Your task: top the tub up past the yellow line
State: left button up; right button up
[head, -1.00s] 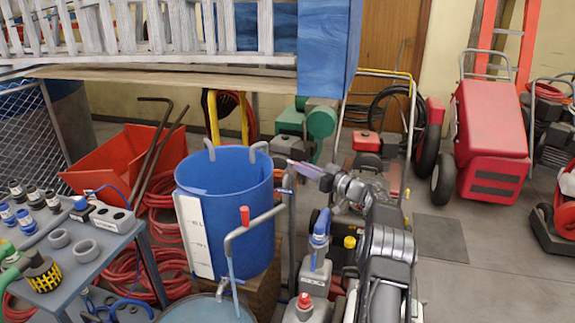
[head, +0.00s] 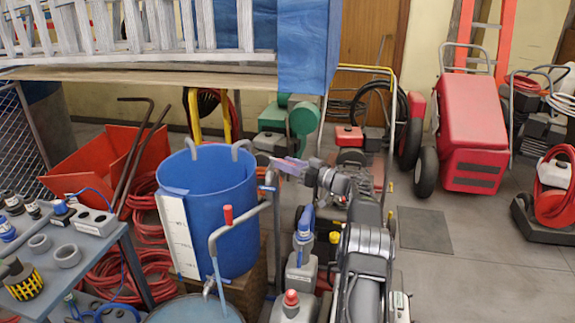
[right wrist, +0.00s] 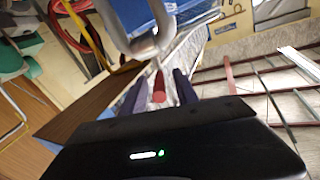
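The blue tub (head: 222,225) stands upright on a wooden box (head: 246,292), with a white marked panel (head: 178,236) on its left side. I see no yellow line on the panel, and the water level inside is hidden. A grey bent pipe (head: 242,221) with a red handle (head: 228,213) stands in front of the tub. A thin pale-blue strand, apparently water, drops from its end towards a round blue-topped drum (head: 195,310). My right gripper (head: 287,167) is right of the tub's rim, apart from it. In the right wrist view its fingers (right wrist: 158,98) are spread, with the red handle visible beyond. My left gripper is out of view.
A grey bench (head: 88,262) with fittings is at the left. Red hoses (head: 118,275) and a red barrow (head: 95,165) lie behind it. A ladder (head: 150,30) and plank cross overhead.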

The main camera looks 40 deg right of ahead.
jog(key=s+d, duration=0.1)
jog(key=s, duration=0.6)
jog(key=shift+s+b, duration=0.35)
jog(key=shift+b, duration=0.05)
jog(key=shift+d, duration=0.1)
